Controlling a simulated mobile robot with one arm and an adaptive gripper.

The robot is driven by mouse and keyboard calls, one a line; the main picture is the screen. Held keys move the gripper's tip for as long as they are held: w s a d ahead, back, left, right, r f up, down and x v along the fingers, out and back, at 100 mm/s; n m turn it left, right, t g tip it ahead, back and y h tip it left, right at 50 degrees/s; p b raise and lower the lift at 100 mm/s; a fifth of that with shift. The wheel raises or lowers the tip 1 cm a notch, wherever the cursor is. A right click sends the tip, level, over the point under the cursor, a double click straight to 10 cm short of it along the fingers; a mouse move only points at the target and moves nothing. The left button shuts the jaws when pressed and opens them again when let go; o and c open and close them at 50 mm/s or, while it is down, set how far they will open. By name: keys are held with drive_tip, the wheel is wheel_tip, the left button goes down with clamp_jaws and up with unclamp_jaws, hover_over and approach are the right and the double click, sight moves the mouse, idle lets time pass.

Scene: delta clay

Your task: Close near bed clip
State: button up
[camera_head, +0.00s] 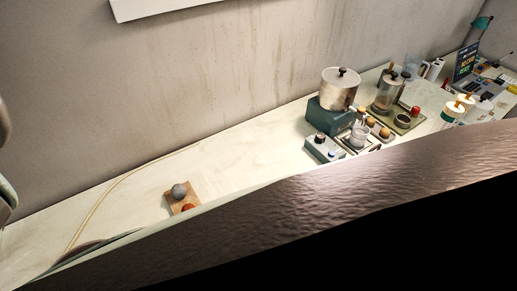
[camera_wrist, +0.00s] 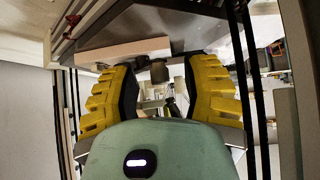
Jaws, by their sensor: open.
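My gripper (camera_wrist: 160,72) shows in the wrist view with its two yellow ribbed fingers spread wide and nothing held between them. I cannot pick out the near bed clip for sure in either view. A flat grey plate (camera_wrist: 165,22) lies across the top of the wrist view, just beyond the fingertips, with a pale bar (camera_wrist: 125,50) along it. A small dark rounded part (camera_wrist: 158,72) shows in the gap between the fingers, apart from both. My gripper is not seen in the head view.
Dark upright rods (camera_wrist: 246,90) stand close on the right of the fingers in the wrist view, and others stand at left.

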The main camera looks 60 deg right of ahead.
clamp_jaws()
drive_tip(key=shift+w+d+b, duration=0.1)
drive_tip(key=shift+w+b, duration=0.05)
drive_tip(key=shift+b, duration=0.45)
idle(0.8)
